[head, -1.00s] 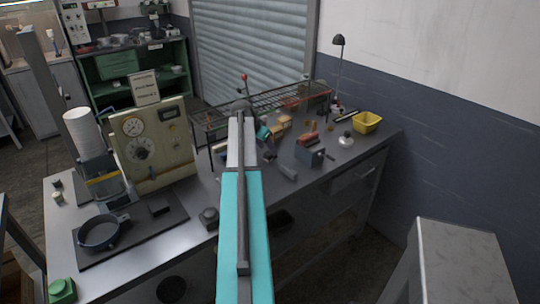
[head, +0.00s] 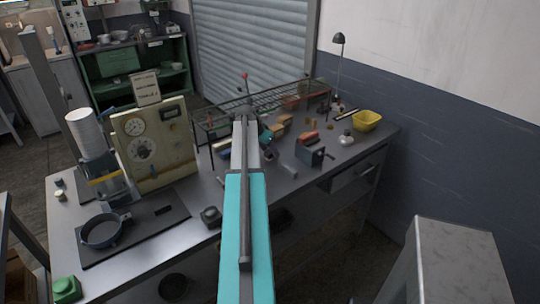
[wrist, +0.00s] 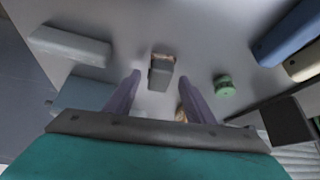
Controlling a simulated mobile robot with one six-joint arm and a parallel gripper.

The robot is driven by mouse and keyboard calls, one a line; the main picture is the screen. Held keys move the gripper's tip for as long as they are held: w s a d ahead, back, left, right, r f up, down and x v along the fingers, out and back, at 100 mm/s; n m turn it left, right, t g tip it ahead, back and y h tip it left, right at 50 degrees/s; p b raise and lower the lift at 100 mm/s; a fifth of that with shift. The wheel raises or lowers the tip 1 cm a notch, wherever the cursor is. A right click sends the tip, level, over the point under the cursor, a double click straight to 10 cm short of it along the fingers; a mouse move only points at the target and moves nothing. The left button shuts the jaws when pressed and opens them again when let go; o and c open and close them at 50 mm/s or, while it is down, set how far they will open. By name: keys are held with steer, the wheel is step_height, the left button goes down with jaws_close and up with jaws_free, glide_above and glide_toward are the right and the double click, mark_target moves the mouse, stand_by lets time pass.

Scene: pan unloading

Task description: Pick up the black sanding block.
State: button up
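A small dark block with a tan edge, which looks like the black sanding block (wrist: 160,74), lies on the grey bench top in the wrist view. It appears between the tips of my gripper (wrist: 162,80), beyond them. The two purple-grey fingers are apart, with nothing held between them. Whether they are level with the block I cannot tell. In the head view my arm reaches over the bench (head: 190,250) to its back part. A small dark shape there, probably the block (head: 269,157), is beside the gripper end, which is partly hidden by the arm.
A long light grey block (wrist: 70,45) lies left of the gripper, and a green round piece (wrist: 224,86) to its right. Blue (wrist: 287,32) and tan items lie farther right. A wire rack (head: 290,95), a red-topped box (head: 313,150) and a yellow bin (head: 367,120) stand near.

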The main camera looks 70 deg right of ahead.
mark_target(269, 151)
steer(key=c, duration=1.1)
steer(key=shift+r, duration=0.1)
steer(key=shift+r+b, duration=0.95)
steer(key=shift+r, duration=0.7)
steer(key=s+a+b, duration=0.1)
steer(key=s+a, duration=0.1)
steer(key=a, duration=0.3)
steer(key=s+a+r+b, duration=0.1)
steer(key=s+a, duration=0.1)
steer(key=a, duration=0.3)
steer(key=s+a+b, duration=0.2)
steer(key=a, duration=0.2)
steer(key=shift+a+r, duration=0.25)
steer(key=shift+a, duration=0.15)
